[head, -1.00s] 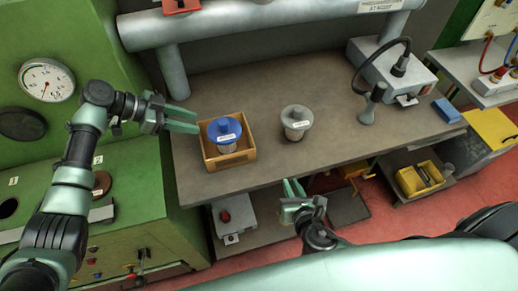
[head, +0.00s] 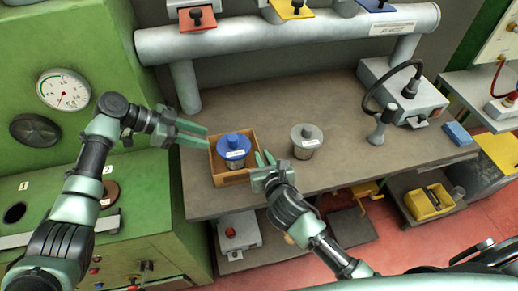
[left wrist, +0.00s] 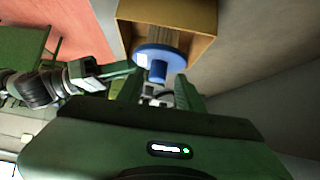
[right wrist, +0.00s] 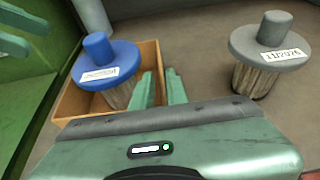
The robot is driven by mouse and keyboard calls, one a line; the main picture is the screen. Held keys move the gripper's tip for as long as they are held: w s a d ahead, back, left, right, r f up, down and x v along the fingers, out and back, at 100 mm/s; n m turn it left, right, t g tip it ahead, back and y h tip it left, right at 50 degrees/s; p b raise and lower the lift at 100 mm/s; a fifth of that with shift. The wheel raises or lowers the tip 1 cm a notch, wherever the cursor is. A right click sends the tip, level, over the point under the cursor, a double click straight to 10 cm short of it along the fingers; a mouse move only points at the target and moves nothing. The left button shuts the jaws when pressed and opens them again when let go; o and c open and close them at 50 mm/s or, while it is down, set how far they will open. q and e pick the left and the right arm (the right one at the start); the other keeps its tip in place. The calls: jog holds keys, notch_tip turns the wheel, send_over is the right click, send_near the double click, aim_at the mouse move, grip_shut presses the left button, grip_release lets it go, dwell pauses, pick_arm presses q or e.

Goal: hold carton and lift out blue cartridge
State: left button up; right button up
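An open brown carton (head: 219,180) stands on the bench with the blue-capped cartridge (head: 234,147) upright in it. The cartridge's blue cap (right wrist: 108,62) and ribbed body show in the right wrist view. My left gripper (head: 207,136) is open and empty at the carton's upper left, level with the cap; the left wrist view shows the blue cap (left wrist: 160,60) beyond its fingers. My right gripper (head: 264,158) is open, fingers a little apart, at the carton's right wall (right wrist: 151,55). I cannot tell whether its fingers straddle that wall.
A grey-capped cartridge (head: 306,138) stands on the bench right of the carton, near my right gripper. A grey device (head: 402,92) with a cable and a grey stand (head: 380,130) are further right. A large pipe (head: 300,38) runs along the back.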

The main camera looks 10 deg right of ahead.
aim_at(258, 148)
jog(key=x, duration=0.6)
jog(key=shift+w+f, duration=0.15)
jog(key=shift+w, duration=0.1)
grip_shut()
dwell(1.2)
